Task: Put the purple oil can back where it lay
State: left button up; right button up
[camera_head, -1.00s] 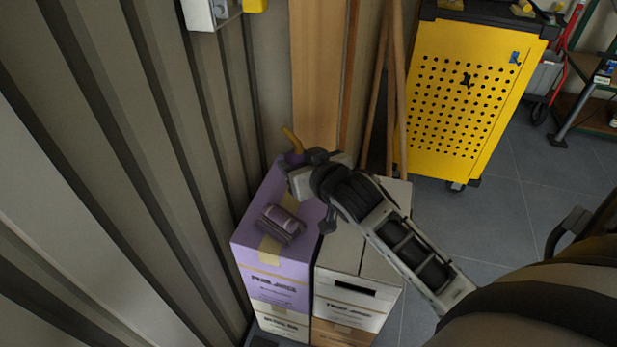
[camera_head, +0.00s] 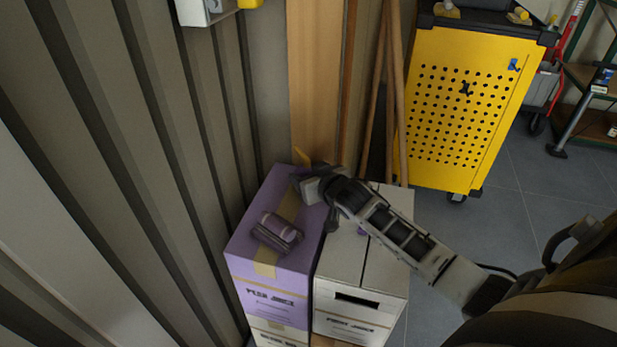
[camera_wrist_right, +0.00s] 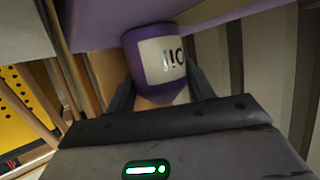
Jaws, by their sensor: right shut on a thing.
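My right gripper (camera_head: 308,183) is shut on the purple oil can, over the far end of the purple box's top. I cannot tell whether the can touches the box. My left gripper is not in view.
The purple box (camera_head: 262,290) carries a purple-and-grey object (camera_head: 278,229) on its near part. A white box (camera_head: 345,258) stands to its right, under my right arm. A corrugated wall (camera_head: 130,160) is at left; wooden poles (camera_head: 395,90) and a yellow cabinet (camera_head: 470,110) stand behind.

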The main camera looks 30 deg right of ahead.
jog(key=shift+r, duration=0.1)
jog(key=o, duration=0.6)
jog(key=shift+f, duration=0.2)
jog(key=o, duration=0.4)
jog(key=shift+o, duration=0.2)
